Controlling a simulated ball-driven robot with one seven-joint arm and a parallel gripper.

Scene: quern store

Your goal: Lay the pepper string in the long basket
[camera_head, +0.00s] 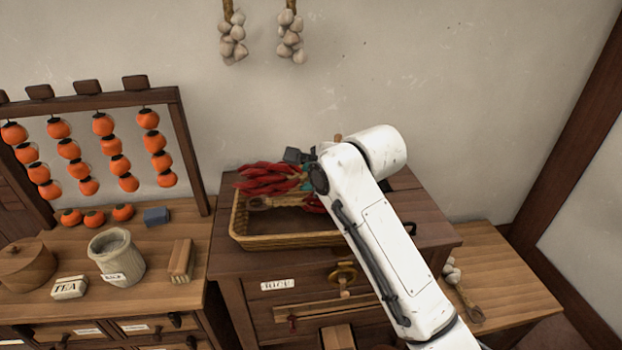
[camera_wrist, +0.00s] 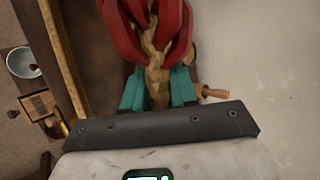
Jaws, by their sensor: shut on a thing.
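The pepper string (camera_head: 266,180) is a bunch of red peppers on a braided straw stem. In the wrist view its peppers (camera_wrist: 135,40) hang out beyond my fingers. My gripper (camera_head: 306,178) is shut on the straw stem, with a teal finger on each side in the wrist view (camera_wrist: 157,92). The long basket (camera_head: 285,242) is a woven tan tray on the dark wooden chest. The held peppers are above its back left part; I cannot tell whether they touch it.
The chest (camera_head: 232,262) has drawers and a round brass fitting (camera_head: 343,273). Garlic strings (camera_head: 291,38) hang on the wall. A lower bench (camera_head: 500,285) is right.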

